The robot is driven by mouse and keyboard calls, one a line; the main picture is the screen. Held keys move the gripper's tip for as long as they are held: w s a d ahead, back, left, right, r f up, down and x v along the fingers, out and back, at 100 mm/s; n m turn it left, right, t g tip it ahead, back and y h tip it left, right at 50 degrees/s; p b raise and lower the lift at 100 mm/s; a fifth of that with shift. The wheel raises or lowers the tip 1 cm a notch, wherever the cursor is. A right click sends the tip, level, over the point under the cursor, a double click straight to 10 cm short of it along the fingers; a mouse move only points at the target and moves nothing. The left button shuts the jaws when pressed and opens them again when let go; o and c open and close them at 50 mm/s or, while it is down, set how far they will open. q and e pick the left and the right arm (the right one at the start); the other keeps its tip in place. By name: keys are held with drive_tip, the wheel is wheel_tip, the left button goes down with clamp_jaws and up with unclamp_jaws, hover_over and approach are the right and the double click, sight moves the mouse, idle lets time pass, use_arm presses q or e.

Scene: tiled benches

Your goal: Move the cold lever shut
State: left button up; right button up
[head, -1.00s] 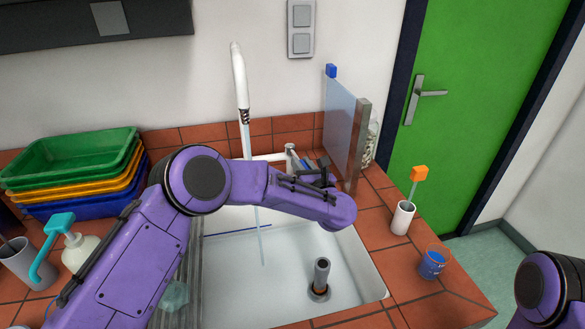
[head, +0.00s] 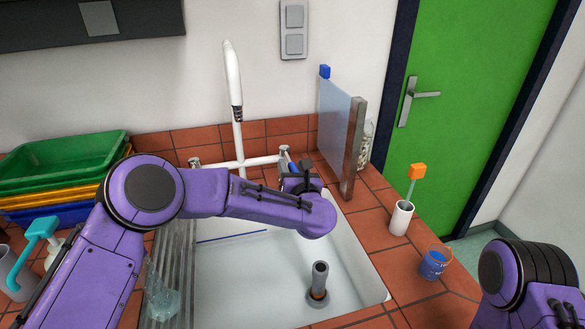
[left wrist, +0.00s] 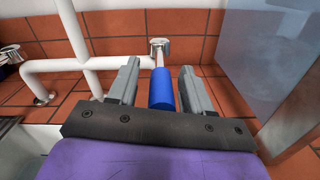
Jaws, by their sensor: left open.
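The cold lever, with a blue grip (left wrist: 161,92), extends from a chrome valve (left wrist: 159,46) at the right end of the white tap pipe (left wrist: 60,66). In the left wrist view the grip lies between my left gripper's (left wrist: 160,70) two grey fingers, with a visible gap on either side. The left gripper is open. In the head view the left gripper (head: 305,170) is at the sink's back right corner, and only a bit of the blue grip (head: 291,161) shows beside it. My right gripper is out of view. No water stream shows under the spout (head: 233,80).
A clear panel (head: 335,120) with a grey edge stands just right of the lever. The white sink (head: 240,285) lies below my left arm. A white cup (head: 401,218) with an orange-topped brush and a small blue pot (head: 434,262) stand at right. Stacked trays (head: 65,160) stand at left.

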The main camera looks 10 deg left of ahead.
use_arm(q)
drive_tip(key=b+v, duration=0.3)
drive_tip(key=v, duration=0.7)
drive_tip(key=shift+s+d, duration=0.1)
drive_tip(key=shift+s, duration=0.05)
